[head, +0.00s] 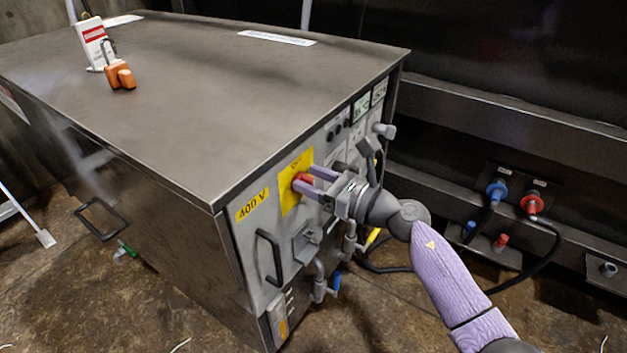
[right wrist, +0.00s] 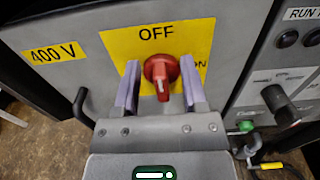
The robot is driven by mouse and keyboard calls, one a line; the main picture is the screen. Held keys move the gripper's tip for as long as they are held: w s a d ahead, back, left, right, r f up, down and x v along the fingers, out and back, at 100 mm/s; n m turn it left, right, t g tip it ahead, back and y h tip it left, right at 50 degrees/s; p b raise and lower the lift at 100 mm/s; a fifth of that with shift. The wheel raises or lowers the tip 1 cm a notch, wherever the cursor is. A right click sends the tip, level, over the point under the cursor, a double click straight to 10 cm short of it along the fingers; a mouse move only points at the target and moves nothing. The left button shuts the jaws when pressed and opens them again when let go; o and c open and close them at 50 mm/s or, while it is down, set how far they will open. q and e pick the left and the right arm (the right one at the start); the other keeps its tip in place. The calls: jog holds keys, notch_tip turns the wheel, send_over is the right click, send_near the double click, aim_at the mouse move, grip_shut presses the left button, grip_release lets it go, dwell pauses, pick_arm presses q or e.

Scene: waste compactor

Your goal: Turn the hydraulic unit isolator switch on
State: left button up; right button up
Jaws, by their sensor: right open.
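The isolator switch is a red rotary knob (right wrist: 160,70) on a yellow plate (right wrist: 117,42) on the grey panel. The plate reads OFF above the knob and ON to its right, partly covered by a finger. The knob's grip bar stands about upright in the right wrist view, in line with OFF. In the head view the red knob (head: 302,181) is partly hidden by my right gripper (head: 314,182). My right gripper (right wrist: 161,83) is open, one finger on each side of the knob; I cannot tell whether either touches it. My left gripper is not in view.
A 400 V label (head: 252,204) and a black handle (head: 269,256) are left of and below the switch. A black selector knob (right wrist: 280,103) sits to its right. An orange padlock (head: 120,75) and a white tag (head: 95,44) are on the cabinet top (head: 190,110).

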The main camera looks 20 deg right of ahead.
jog(key=c, duration=0.7)
grip_shut()
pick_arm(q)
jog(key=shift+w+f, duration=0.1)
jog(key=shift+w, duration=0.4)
